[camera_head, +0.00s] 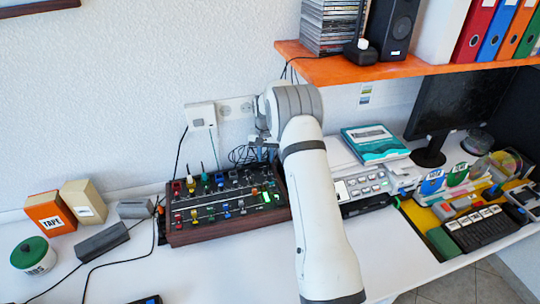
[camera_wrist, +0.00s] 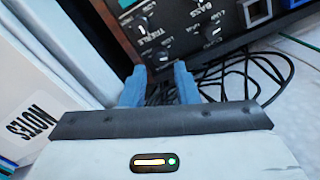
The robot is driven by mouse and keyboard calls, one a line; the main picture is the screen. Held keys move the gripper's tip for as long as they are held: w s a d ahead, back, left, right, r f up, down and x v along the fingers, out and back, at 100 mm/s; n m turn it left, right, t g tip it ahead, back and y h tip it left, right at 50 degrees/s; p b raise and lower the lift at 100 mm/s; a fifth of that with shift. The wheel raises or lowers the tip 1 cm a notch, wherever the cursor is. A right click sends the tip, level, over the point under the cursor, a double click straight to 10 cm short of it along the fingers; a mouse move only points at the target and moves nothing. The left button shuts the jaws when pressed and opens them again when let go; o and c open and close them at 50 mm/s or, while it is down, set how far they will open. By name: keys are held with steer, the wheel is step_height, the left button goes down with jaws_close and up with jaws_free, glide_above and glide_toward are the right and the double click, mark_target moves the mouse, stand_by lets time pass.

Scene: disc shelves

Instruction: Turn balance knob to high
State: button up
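In the wrist view, a dark panel (camera_wrist: 190,22) with a brown edge fills the top. I cannot read a balance label in either view. My gripper (camera_wrist: 160,74) has two blue fingers set apart, with nothing seen between them. Its tips are near the panel's lower edge; I cannot tell whether they touch it. In the head view my own arm covers most of the gripper, near the wall behind a wood-sided mixer (camera_head: 228,233) with coloured knobs.
Loose black cables (camera_wrist: 240,78) lie beside the fingers in the wrist view. In the head view, an orange shelf (camera_head: 335,71) overhangs the desk, and a teal box (camera_head: 375,143) lies right of my arm.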

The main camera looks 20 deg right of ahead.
mark_target(265, 168)
steer(key=s+a+r+n+b, duration=0.1)
steer(key=s+r, duration=0.3)
steer(key=r, duration=0.2)
steer(key=s+a+r, duration=0.1)
steer(key=s+r, duration=0.2)
steer(key=r, duration=0.3)
steer(key=s+a+r+b, duration=0.1)
steer(key=s+r, duration=0.2)
steer(key=s, duration=0.4)
steer(key=s+a+r+n+t, duration=0.1)
steer(key=s+r, duration=0.2)
steer(key=s, duration=0.5)
steer(key=shift+a+r+n+b, duration=0.3)
steer(key=shift+a+r+b, duration=0.05)
